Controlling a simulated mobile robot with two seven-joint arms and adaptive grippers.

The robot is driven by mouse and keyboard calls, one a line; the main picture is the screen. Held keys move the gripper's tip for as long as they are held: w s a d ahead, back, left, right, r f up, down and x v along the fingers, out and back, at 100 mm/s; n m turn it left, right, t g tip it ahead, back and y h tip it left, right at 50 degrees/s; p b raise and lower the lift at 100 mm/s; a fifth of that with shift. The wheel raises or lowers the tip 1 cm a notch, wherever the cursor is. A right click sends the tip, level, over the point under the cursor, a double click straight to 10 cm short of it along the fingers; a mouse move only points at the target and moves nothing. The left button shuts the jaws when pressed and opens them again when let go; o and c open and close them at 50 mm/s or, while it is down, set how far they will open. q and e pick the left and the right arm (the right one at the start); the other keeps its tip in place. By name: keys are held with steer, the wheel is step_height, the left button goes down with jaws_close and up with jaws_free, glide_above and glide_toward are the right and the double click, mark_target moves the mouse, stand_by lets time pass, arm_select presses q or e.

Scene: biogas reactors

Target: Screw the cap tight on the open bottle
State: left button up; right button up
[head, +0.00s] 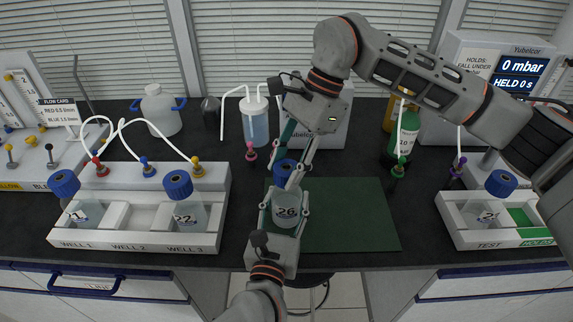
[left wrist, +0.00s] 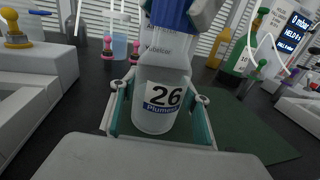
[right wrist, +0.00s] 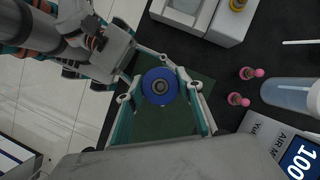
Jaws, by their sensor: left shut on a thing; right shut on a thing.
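The bottle labelled 26 (head: 286,208) stands upright on the dark green mat (head: 350,215). My left gripper (head: 284,212) is shut around its body; the left wrist view shows the bottle (left wrist: 158,100) between the two fingers. The blue cap (head: 284,172) sits at the bottle's mouth. My right gripper (head: 292,172) reaches down from above and is shut on the cap; the right wrist view shows the cap (right wrist: 160,86) from the top between the fingertips. How far the cap is threaded cannot be seen.
A white well rack (head: 140,240) with two blue-capped bottles stands on the left. A white test tray (head: 480,240) with one bottle stands on the right. A tubed bottle (head: 255,125) and a green bottle (head: 405,135) stand behind. The mat's right part is clear.

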steer(key=shift+f, duration=0.4)
